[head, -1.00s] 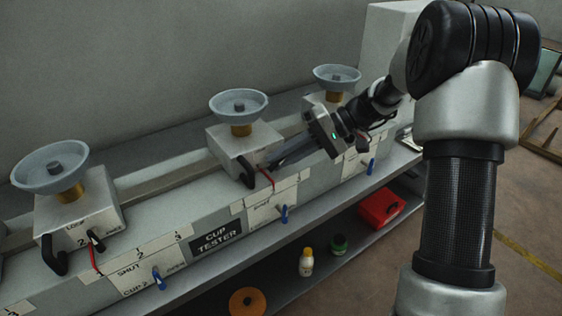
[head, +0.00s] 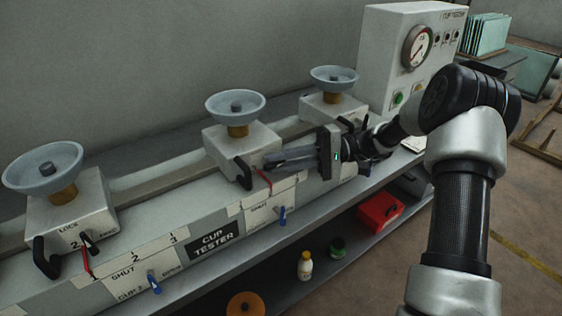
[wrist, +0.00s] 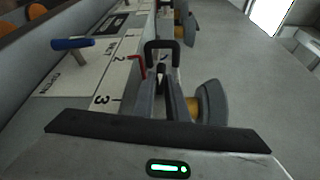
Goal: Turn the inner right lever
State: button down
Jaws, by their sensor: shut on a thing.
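A pale block (head: 218,147) carrying a grey cup (head: 235,107) stands mid-row on the long bench unit. It has a black loop handle (head: 242,174) at its front and a red pointer (head: 264,180) beside a numbered scale. My gripper (head: 268,161) reaches in from the right at the block's front. In the wrist view my gripper (wrist: 161,82) is shut on a small dark lever (wrist: 160,70), which is mostly hidden between the fingers. The black loop handle (wrist: 162,46) stands just beyond the fingertips, and the red pointer (wrist: 138,66) is left of them.
Similar cup blocks stand left (head: 75,205) and right (head: 320,108). Blue levers (head: 282,215) stick out along the front panel. A gauge box (head: 385,60) stands at the far right end. A bottle (head: 305,266) and a red case (head: 380,210) sit on the lower shelf.

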dwell(0.3)
jog(key=c, duration=1.7)
grip_release()
jog(key=shift+c, duration=0.2)
jog(key=v, duration=1.7)
jog(key=shift+d, duration=0.2)
jog(key=shift+f, duration=0.1)
